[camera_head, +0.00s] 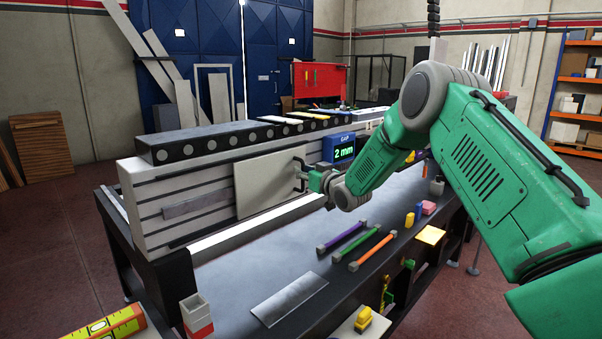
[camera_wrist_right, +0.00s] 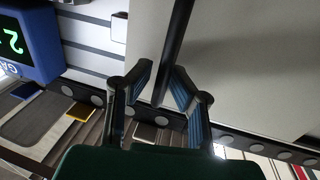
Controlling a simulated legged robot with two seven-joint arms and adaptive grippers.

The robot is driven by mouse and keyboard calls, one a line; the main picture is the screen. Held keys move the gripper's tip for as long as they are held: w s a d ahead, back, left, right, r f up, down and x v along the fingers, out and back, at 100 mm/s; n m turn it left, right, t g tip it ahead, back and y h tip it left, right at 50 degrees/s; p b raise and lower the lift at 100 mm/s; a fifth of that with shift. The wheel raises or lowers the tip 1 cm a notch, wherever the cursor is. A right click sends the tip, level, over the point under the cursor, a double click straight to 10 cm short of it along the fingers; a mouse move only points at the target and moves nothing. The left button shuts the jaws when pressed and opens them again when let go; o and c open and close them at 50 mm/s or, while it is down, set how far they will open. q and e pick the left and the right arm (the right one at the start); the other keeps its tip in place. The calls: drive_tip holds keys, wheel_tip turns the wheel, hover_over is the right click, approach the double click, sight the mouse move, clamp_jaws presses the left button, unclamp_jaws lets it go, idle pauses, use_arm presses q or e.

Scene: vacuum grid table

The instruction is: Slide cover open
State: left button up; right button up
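The cover is a flat pale panel (camera_head: 262,184) on the front of the long slotted white unit, left of the blue "2 mm" gauge box (camera_head: 344,149). A dark bar handle (camera_head: 299,163) stands near its right edge. My right gripper (camera_head: 312,180) is at this handle. In the right wrist view, the pale panel (camera_wrist_right: 245,60) fills the upper right and the black bar (camera_wrist_right: 176,45) runs between the two fingers of my right gripper (camera_wrist_right: 163,72). The fingers look spread, with slim gaps beside the bar. My left gripper is not in view.
The dark table (camera_head: 225,272) holds purple (camera_head: 342,238), green (camera_head: 362,244) and orange (camera_head: 373,251) rods and a metal plate (camera_head: 289,298). A black perforated beam (camera_head: 215,140) lies along the unit's top. The front of the unit left of the cover carries a short grey strip (camera_head: 196,206).

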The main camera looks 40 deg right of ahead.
drive_tip(key=shift+o, duration=0.2)
drive_tip(key=shift+s, duration=0.15)
drive_tip(key=s+a, duration=0.1)
drive_tip(key=s, duration=1)
drive_tip(key=shift+s+a+f, duration=0.15)
drive_tip(key=shift+s, duration=0.1)
